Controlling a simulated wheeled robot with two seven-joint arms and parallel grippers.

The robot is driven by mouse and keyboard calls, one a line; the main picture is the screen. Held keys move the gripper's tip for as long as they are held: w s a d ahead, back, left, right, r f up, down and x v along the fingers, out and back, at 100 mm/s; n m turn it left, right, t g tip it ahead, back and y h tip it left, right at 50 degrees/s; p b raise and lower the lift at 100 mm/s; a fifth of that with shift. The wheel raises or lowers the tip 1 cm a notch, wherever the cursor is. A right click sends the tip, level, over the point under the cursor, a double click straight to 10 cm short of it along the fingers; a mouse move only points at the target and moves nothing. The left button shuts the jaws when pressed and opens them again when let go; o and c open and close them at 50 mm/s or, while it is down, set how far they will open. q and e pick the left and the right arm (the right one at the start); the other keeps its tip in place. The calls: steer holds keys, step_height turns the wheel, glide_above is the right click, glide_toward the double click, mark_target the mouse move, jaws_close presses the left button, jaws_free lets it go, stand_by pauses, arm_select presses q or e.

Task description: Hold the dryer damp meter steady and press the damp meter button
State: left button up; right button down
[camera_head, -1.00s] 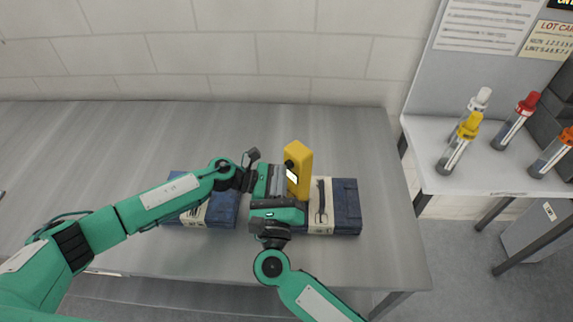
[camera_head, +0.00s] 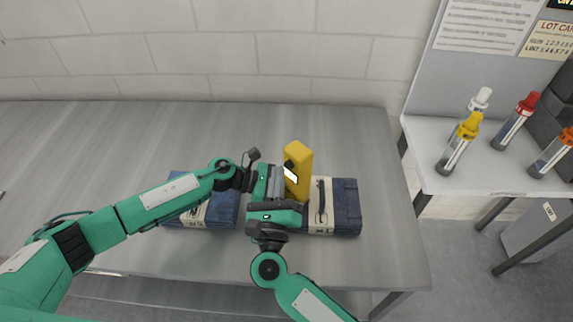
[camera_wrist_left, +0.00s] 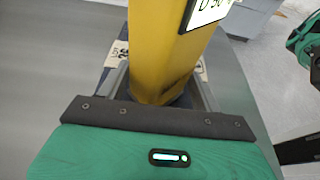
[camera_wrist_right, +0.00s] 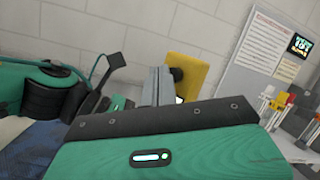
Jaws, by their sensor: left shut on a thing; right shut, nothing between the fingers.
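The yellow damp meter (camera_head: 301,156) stands upright over the table, a little tilted, with a white screen (camera_head: 290,174) and a black round button (camera_head: 288,163) on its face. My left gripper (camera_head: 294,193) is shut on the meter's lower body; the left wrist view shows its fingers (camera_wrist_left: 160,88) on both sides of the yellow body (camera_wrist_left: 165,50). My right gripper (camera_head: 280,172) is shut and empty, just left of the meter's face. In the right wrist view its fingertips (camera_wrist_right: 158,72) are beside the button (camera_wrist_right: 177,74); whether they touch it I cannot tell.
Dark blue wrapped packs with pale bands lie on the grey table, one left (camera_head: 221,208) and one right (camera_head: 346,207) of the grippers. Capped bottles (camera_head: 459,143) stand on a side shelf (camera_head: 430,180) at right.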

steer(key=shift+s+a, duration=0.2)
steer(key=shift+s+a, duration=1.8)
arm_select(q)
steer(key=o, duration=0.8)
steer(key=shift+o, duration=0.2)
